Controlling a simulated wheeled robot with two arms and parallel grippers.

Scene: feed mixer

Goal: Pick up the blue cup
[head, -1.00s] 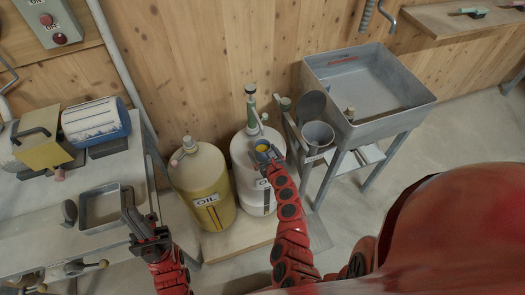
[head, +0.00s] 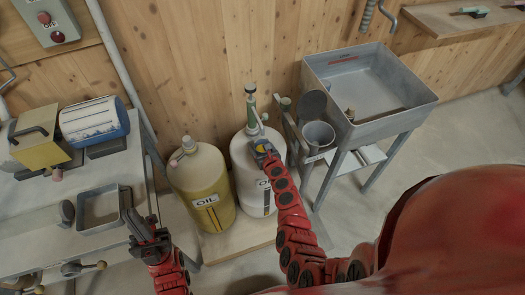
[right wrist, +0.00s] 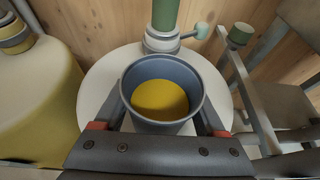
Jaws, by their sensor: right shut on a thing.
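The blue cup (right wrist: 165,118) is a dark blue-grey round cup with yellow liquid inside, seen from above in the right wrist view. My right gripper (right wrist: 165,120) is shut on it, one finger on each side. In the head view the small cup (head: 261,147) shows at the end of my right arm, in front of the white container. It appears upright. My left gripper (head: 146,228) is at the lower left beside the metal tray, holding nothing that I can see. Its finger gap is too small to judge.
The white container (head: 243,160) with a green pump (head: 251,105) stands behind the cup. A yellow oil container (head: 199,180) stands to its left. A grey bucket (head: 318,135) and raised metal basin (head: 370,85) are right. The left bench holds a metal tray (head: 78,205).

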